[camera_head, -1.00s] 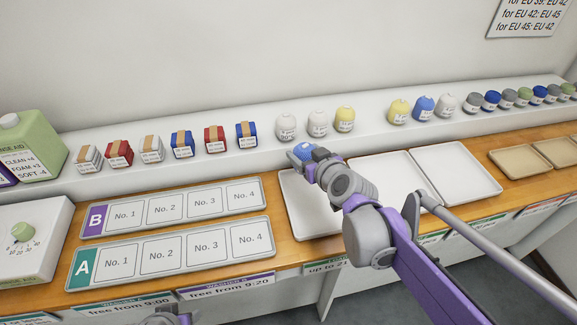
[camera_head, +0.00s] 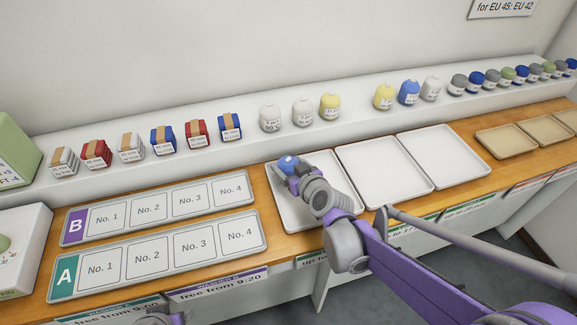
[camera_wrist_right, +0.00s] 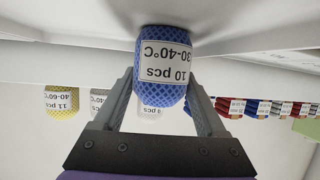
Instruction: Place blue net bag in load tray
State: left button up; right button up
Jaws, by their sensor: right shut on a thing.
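The blue net bag (camera_head: 288,163) is a small round mesh bundle. In the right wrist view the blue net bag (camera_wrist_right: 163,70) carries a white label reading "10 pcs 30-40°C", upside down. My right gripper (camera_head: 293,170) is shut on it, one finger on each side. It holds the bag over the back left part of the leftmost white tray (camera_head: 282,218). In the wrist view the bag's far end is close to a white surface with a shadow around it; I cannot tell if it touches. My left gripper's fingers are not visible.
Two more empty white trays (camera_head: 388,196) (camera_head: 450,182) stand to the right, then tan trays (camera_head: 506,144). Marked boards A (camera_head: 255,238) and B (camera_head: 248,203) lie left. Packs and other net bags, including another blue one (camera_head: 408,93), line the shelf behind.

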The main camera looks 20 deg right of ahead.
jog(key=shift+f, duration=0.1)
jog(key=o, duration=1.3)
jog(key=shift+o, duration=0.2)
jog(key=shift+s+r, duration=0.15)
jog(key=shift+r, duration=0.15)
jog(key=p+v, duration=0.2)
jog(key=v, duration=0.9)
jog(key=shift+s, duration=0.3)
jog(key=shift+d+r, duration=0.1)
